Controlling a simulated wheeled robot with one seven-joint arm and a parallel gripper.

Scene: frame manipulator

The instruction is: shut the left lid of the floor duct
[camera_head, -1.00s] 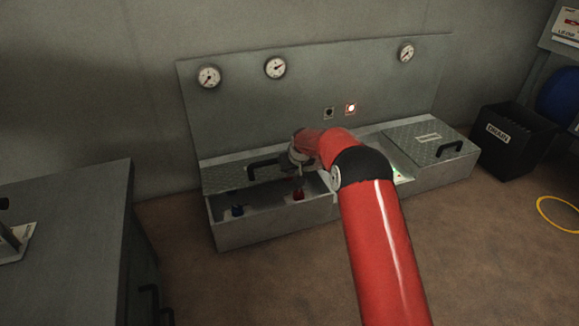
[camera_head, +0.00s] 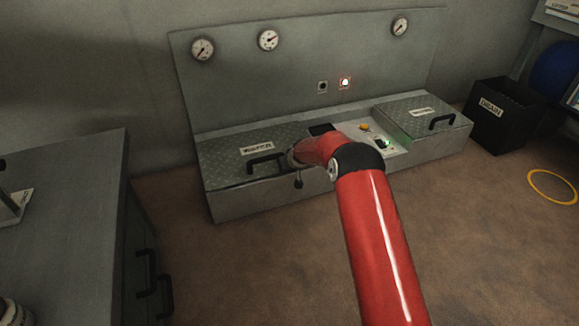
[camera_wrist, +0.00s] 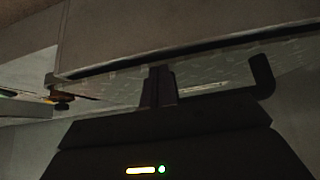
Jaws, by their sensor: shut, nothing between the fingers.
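The left lid (camera_head: 222,163) of the floor duct (camera_head: 245,203) is a grey tread plate with a white label and a black handle (camera_head: 266,161). It lies down over the left compartment, nearly or fully flat; a thin dark line shows along its edge in the wrist view. My gripper (camera_head: 298,182) is shut and empty at the lid's front right corner, beside the handle. In the wrist view my closed fingers (camera_wrist: 158,75) stand against or just short of the lid (camera_wrist: 215,75); I cannot tell if they touch. The compartment's inside is hidden.
The right lid (camera_head: 418,113) is down. Between the lids an open middle section holds a lit green control (camera_head: 382,144) and an orange knob (camera_head: 364,128). A grey cabinet (camera_head: 70,200) stands at left, a black bin (camera_head: 497,115) at right. The floor in front is clear.

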